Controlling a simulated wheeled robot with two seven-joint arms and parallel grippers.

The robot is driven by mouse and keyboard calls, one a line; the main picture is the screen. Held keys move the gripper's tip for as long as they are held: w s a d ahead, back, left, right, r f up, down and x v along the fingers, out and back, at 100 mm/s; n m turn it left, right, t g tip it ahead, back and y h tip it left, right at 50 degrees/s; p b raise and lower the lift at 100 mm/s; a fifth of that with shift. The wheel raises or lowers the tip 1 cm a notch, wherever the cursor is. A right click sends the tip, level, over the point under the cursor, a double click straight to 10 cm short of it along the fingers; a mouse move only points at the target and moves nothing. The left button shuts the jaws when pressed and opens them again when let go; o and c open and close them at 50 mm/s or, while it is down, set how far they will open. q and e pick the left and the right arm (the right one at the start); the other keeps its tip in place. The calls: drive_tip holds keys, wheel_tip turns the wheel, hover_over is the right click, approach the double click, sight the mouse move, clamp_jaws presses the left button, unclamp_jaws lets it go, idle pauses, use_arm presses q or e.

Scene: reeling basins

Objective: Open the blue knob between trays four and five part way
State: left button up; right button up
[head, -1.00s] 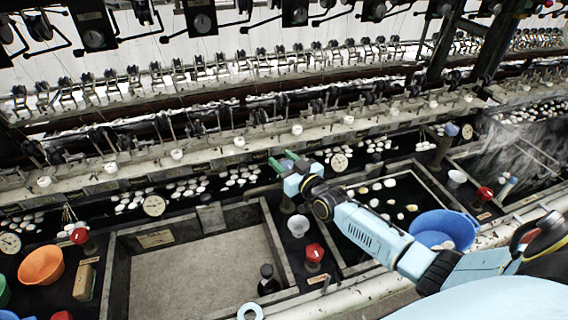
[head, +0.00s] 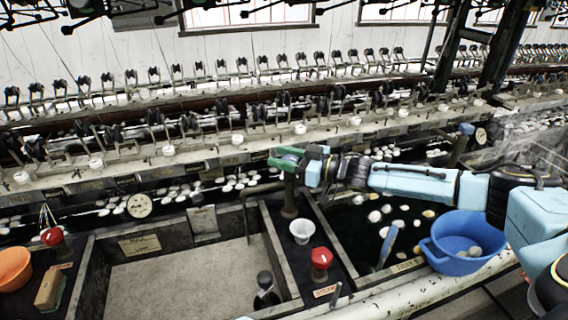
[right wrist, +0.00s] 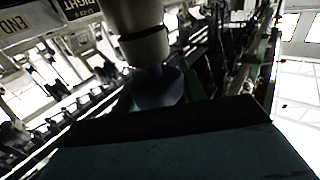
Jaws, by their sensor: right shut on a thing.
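A blue knob (head: 291,151) tops a dark upright post (head: 289,195) between two trays. My right gripper (head: 287,158) reaches it from the right, its green fingers shut on the knob and partly hiding it. In the right wrist view the knob (right wrist: 158,88) looks dark blue, with the pale round post (right wrist: 145,35) running up from it in the picture. I cannot make out how far the knob is turned. A second blue knob (head: 466,129) stands farther right, apart from the gripper. My left gripper is not in view.
A red steam knob (head: 321,257) and a white cup (head: 302,229) stand in front of the post. A blue basin (head: 437,256) sits at the right tray's front edge, below my arm. Cocoons float in the dark water behind. A left tray (head: 180,285) looks empty.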

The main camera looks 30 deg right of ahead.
drive_tip(key=shift+a+n+g+y, duration=0.1)
drive_tip(key=shift+n+g+y, duration=0.5)
drive_tip(key=shift+y, duration=0.1)
drive_tip(key=o, duration=1)
drive_tip(key=shift+c, duration=0.2)
drive_tip(key=shift+s, duration=0.1)
drive_tip(key=v, duration=1.3)
drive_tip(key=shift+s, duration=0.1)
